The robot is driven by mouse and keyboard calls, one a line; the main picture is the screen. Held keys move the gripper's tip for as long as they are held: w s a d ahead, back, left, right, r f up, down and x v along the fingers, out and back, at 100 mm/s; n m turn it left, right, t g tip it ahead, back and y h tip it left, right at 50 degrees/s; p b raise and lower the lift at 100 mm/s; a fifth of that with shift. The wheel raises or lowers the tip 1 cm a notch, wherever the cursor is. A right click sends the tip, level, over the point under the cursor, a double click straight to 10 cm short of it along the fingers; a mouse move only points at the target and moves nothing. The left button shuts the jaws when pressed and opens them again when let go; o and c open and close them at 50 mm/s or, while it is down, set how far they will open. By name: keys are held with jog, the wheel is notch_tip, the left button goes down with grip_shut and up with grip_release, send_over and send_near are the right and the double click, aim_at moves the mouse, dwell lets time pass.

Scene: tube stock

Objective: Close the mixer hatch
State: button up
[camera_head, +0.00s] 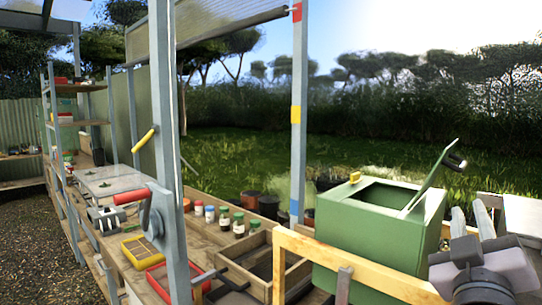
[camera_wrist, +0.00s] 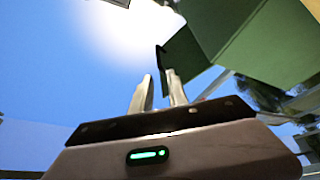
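The mixer is a green box (camera_head: 365,235) at the right of the head view, with a dark square opening in its top. Its hatch (camera_head: 430,182) stands open, hinged at the right side of the opening and tilted up to the right. A dark handle with a pale end (camera_head: 454,160) sits at its upper edge. My gripper (camera_head: 471,220) is to the right of the mixer, below the handle and apart from the hatch. Its two fingers point up with a gap between them and nothing held. The wrist view shows the fingers (camera_wrist: 160,88) with green mixer parts (camera_wrist: 250,40) beyond.
A wooden rail (camera_head: 350,262) runs in front of the mixer. A grey post (camera_head: 298,110) with coloured bands stands behind left. The bench at left holds several jars (camera_head: 224,218), a red tray (camera_head: 160,283) and a wooden box (camera_head: 250,250).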

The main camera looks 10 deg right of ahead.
aim_at(462, 163)
jog(key=x, duration=1.6)
jog(key=shift+w+d, duration=0.1)
jog(key=shift+d, duration=0.3)
jog(key=shift+c, duration=0.4)
grip_shut()
